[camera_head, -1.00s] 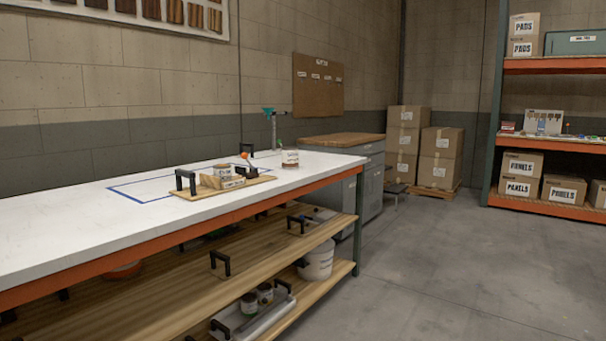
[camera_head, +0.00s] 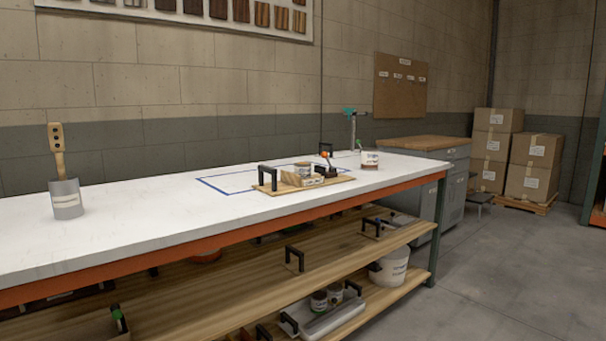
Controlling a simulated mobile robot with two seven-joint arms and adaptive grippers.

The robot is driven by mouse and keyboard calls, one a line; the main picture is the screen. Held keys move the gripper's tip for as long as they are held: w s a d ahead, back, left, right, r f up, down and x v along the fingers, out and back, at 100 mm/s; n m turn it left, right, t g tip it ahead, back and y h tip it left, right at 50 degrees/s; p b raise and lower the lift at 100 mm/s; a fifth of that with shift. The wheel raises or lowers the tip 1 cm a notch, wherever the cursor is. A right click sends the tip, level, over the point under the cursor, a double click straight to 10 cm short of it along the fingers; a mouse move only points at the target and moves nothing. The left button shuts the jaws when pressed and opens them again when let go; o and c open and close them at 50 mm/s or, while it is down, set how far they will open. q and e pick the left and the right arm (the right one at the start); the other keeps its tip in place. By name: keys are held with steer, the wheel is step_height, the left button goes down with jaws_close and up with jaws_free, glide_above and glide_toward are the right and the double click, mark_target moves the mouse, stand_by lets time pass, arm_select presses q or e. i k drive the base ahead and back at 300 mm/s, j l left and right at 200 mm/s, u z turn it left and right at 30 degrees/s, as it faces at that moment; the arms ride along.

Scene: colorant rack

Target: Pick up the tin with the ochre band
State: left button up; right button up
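I cannot make out an ochre band on any tin from here. A small tin (camera_head: 304,169) with a brownish band stands on the wooden tray (camera_head: 338,180) on the white bench top. A white tin (camera_head: 370,160) with a reddish-brown band stands to the right of the tray. Two small tins with dark reddish bands, one (camera_head: 319,301) and another (camera_head: 335,292), stand in a pale tray (camera_head: 350,313) on the bottom shelf; their colours are hard to tell. Neither of my grippers is in view.
A grey container with a wooden paddle (camera_head: 67,199) stands at the bench's left. A white bucket (camera_head: 392,267) sits on the bottom shelf. Black handles (camera_head: 294,258) stand on the middle shelf. Open floor (camera_head: 520,280) lies to the right, before stacked boxes (camera_head: 533,165).

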mark_target(302, 169)
steer(key=i+l+z, duration=0.45)
steer(key=i+l, duration=0.2)
steer(key=i, duration=0.15)
